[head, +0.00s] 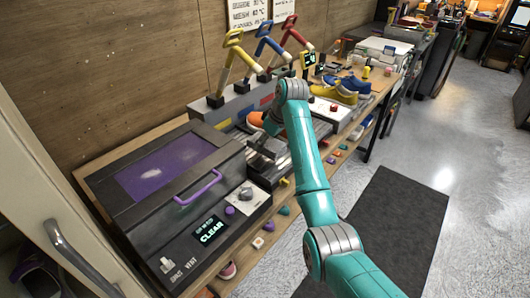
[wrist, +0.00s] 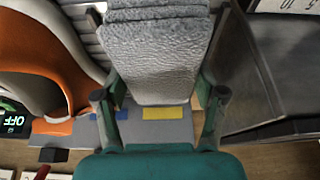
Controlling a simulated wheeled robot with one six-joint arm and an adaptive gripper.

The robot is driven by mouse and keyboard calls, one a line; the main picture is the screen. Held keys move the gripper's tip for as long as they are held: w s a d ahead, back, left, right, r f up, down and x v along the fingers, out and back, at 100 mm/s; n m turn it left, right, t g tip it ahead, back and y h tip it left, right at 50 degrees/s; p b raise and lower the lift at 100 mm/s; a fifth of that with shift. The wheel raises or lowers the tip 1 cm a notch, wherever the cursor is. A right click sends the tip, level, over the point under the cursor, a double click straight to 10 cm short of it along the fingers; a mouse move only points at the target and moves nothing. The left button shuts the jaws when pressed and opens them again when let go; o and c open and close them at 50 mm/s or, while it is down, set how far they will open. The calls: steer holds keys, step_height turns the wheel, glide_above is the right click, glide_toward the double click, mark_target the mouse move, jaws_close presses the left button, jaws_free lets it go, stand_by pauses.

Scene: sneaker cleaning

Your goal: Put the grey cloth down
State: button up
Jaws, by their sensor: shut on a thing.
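The grey cloth (wrist: 155,55) is a textured, folded pad in the middle of the wrist view. My gripper (wrist: 160,95) is shut on it, with one teal finger along each side of the cloth. In the head view my gripper (head: 262,155) is low over the bench, right beside the dark box, and my arm partly covers the area. The cloth is hard to make out there. I cannot tell whether the cloth touches the surface below. An orange sneaker (wrist: 55,50) is close to the left of the cloth; it also shows in the head view (head: 255,119).
A dark box (head: 150,225) with a purple handle and a "CLEAR" display stands left of my gripper. Yellow, blue and red levers (head: 265,48) rise behind. Blue-yellow sneakers (head: 352,87) sit farther along the bench. A dark mat (head: 395,225) lies on the floor.

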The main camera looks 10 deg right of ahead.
mark_target(266, 159)
steer(key=shift+f, duration=2.05)
steer(key=shift+f, duration=0.15)
steer(key=o, duration=1.1)
steer(key=v, duration=1.2)
steer(key=shift+d, duration=0.1)
